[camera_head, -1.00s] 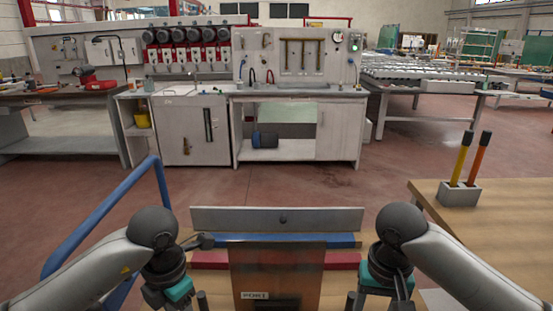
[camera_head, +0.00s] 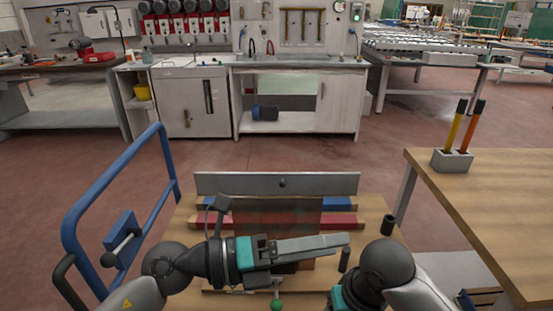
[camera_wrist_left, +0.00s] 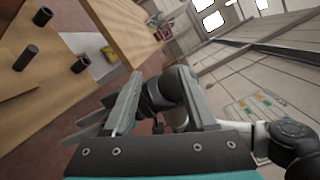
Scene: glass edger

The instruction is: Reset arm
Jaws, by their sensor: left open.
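My left gripper (camera_head: 348,245) lies sideways across the front of the wooden stand in the head view, its fingers pointing right toward my right arm. It is open, with nothing seen between its fingers. In the left wrist view its two fingers (camera_wrist_left: 160,100) stand apart, with part of my right arm showing beyond them. My right arm is bent at the lower right of the head view; its teal wrist part (camera_head: 342,299) shows at the bottom edge, and its fingertips cannot be made out. A brown tinted plate (camera_head: 285,217) is on the stand, partly hidden behind my left gripper.
The stand has a grey back plate (camera_head: 230,184), blue bars (camera_head: 338,202), red bars (camera_head: 342,220) and black posts (camera_head: 389,224). A blue rail (camera_head: 115,180) rises at left. A wooden table (camera_head: 490,205) at right carries a holder (camera_head: 452,161) with two handled tools. Floor beyond is clear.

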